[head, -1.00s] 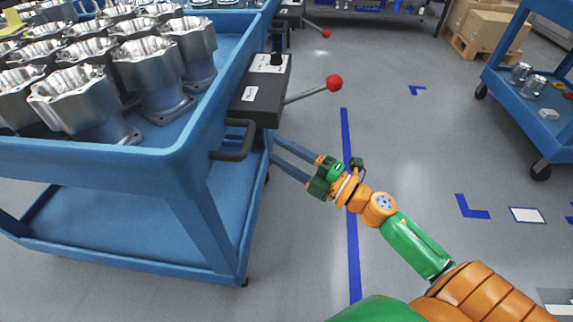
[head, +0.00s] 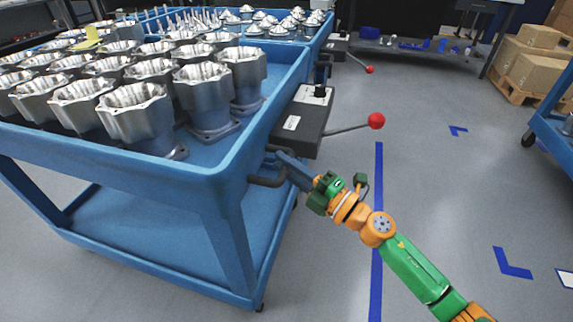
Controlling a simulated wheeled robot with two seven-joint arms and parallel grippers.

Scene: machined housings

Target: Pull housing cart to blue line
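The blue housing cart (head: 200,222) stands at the left, its upper tray filled with several silver machined housings (head: 135,112). A dark loop handle (head: 262,181) sticks out from its near right corner. The blue line (head: 377,200) runs along the floor to the right of the cart, with a strip of floor between. My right gripper (head: 280,156) reaches in from the lower right, its fingers overlapping the handle in the picture. The fingers show as nearly one bar, so their gap and any contact are unclear. My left gripper is out of view.
A black box with a red-knobbed lever (head: 376,121) juts out beside the cart. A second cart with small parts (head: 285,22) stands behind. Cardboard boxes (head: 535,70) and another blue cart (head: 553,135) are at the right. The grey floor between is clear.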

